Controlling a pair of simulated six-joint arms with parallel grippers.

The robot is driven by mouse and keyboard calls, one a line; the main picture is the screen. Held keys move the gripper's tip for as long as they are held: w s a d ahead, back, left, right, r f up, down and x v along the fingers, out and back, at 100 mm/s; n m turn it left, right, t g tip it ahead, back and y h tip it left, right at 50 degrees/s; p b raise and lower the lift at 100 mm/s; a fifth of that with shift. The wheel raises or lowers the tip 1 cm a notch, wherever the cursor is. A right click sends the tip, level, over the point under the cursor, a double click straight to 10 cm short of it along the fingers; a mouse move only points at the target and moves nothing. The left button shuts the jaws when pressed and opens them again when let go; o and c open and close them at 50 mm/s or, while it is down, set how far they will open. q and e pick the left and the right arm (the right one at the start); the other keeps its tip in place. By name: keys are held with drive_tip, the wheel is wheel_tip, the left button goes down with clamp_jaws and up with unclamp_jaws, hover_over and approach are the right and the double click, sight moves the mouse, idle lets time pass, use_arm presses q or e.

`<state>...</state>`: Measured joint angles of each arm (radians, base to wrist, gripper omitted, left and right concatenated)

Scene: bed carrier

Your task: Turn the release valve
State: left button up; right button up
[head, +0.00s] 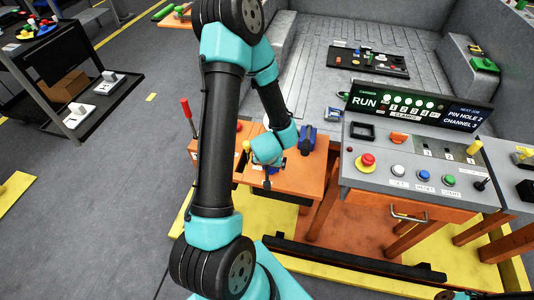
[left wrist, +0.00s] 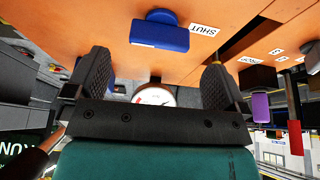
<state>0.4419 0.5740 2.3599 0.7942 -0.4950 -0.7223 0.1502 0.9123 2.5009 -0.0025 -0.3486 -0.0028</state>
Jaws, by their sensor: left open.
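A blue block-shaped handle (left wrist: 160,34) stands on an orange panel in the left wrist view, beside a white label reading SHUT (left wrist: 205,29). It looks like the release valve, and a blue part (head: 308,138) on the orange bench shows in the head view. My left gripper (left wrist: 157,80) is open, with its two dark pads apart and nothing held between them. The handle lies beyond the pads, apart from them. In the head view my left gripper (head: 267,182) hangs low over the orange bench, partly hidden by its own wrist. My right gripper is not seen.
A white round gauge (left wrist: 154,96) shows between the pads. A red-handled lever (head: 187,112) stands left of the bench (head: 300,180). The grey control console (head: 365,180) with buttons and a RUN display (head: 415,106) stands to the right.

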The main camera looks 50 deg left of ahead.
use_arm(q)
drive_tip(key=v, duration=1.2)
drive_tip(key=shift+s+r, duration=0.1)
